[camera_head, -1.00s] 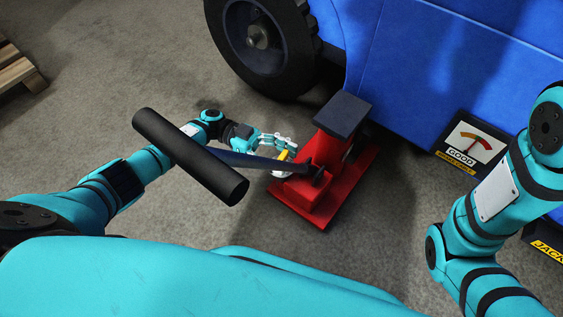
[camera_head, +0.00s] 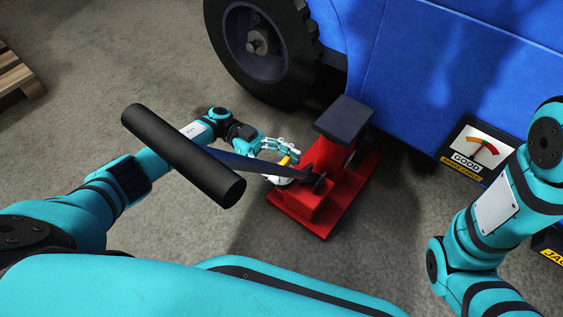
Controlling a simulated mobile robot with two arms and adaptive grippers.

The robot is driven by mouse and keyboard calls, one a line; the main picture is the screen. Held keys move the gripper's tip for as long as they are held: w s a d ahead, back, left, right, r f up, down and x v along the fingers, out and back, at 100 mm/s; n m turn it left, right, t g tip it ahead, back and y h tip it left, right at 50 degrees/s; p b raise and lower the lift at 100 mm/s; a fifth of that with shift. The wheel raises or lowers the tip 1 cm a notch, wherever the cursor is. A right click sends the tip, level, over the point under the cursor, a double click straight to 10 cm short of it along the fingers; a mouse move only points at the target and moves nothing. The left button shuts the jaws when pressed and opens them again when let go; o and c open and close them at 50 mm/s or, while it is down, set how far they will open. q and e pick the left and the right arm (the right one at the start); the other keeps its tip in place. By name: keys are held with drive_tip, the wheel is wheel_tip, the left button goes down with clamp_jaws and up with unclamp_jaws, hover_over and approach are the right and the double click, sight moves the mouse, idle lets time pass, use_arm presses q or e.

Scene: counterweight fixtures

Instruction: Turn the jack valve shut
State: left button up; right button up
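The red floor jack (camera_head: 323,196) stands on the concrete beside the blue vehicle, its dark top pad (camera_head: 344,117) close to the vehicle's side. A small yellow valve part (camera_head: 285,161) sits above a white round piece (camera_head: 277,179) on the jack's left side. My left gripper (camera_head: 287,151) is at this valve, with its fingers around or just beside the yellow part. The fingers are small and partly overlapped, so contact and finger gap are unclear. My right arm shows at the right edge, but its gripper is out of view.
The jack's long lever with a thick black grip (camera_head: 183,155) crosses in front of my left forearm. A black wheel (camera_head: 262,45) is behind the jack. A wooden pallet (camera_head: 14,76) lies far left.

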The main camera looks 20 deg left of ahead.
use_arm(q)
drive_tip(key=shift+o, duration=0.9)
drive_tip(key=v, duration=0.7)
drive_tip(key=shift+a, duration=0.25)
